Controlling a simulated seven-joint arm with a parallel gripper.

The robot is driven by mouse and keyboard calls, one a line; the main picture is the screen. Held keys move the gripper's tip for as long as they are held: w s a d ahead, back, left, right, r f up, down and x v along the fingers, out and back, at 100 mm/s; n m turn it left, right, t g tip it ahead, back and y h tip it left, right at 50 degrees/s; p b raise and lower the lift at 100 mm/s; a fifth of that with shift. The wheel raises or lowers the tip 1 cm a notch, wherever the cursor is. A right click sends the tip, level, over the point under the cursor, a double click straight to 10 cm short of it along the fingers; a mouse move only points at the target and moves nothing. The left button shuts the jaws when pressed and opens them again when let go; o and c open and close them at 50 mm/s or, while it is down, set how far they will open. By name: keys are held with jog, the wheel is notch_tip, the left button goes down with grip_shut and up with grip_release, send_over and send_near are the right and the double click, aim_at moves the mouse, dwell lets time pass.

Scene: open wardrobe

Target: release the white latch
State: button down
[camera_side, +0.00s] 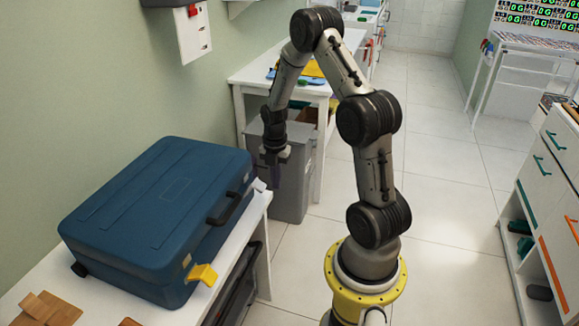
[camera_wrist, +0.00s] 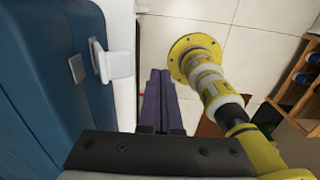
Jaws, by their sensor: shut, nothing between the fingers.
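A closed blue suitcase (camera_side: 165,210) lies on a white table, and its side fills the left of the wrist view (camera_wrist: 30,110). The white latch (camera_wrist: 114,65) sticks out from the case in the wrist view, beside a small grey catch plate (camera_wrist: 77,68). In the side view the white latch (camera_side: 259,185) shows small at the case's far front corner. My gripper (camera_side: 275,178) hangs beside that corner, pointing down. Its purple fingers (camera_wrist: 159,76) are together and empty, to the right of the latch with a gap between them in the wrist view.
A yellow latch (camera_side: 203,275) stands out at the near front corner, and a black handle (camera_side: 230,205) lies between the latches. The white table's edge (camera_side: 262,205) is below the gripper. A grey bin (camera_side: 292,190) stands behind my gripper. Brown pieces (camera_side: 48,308) lie at the table's near end.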

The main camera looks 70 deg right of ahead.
aim_at(264, 187)
jog(key=s+r, duration=0.5)
jog(key=r, duration=0.3)
jog(key=w+d+r+m+t+h, duration=0.3)
jog(key=w+d+t+h, duration=0.15)
jog(key=d, duration=0.45)
jog(key=s+a+n+t+y, duration=0.25)
jog(key=s+a+y, duration=0.2)
jog(key=a, duration=0.45)
jog(key=shift+n+g, duration=0.25)
jog(key=shift+g, duration=0.15)
jog(key=x, duration=1.4)
jog(key=shift+w+d+f, duration=0.1)
jog(key=shift+w+f, duration=0.05)
jog(key=shift+w, duration=0.2)
jog(key=shift+s, duration=0.1)
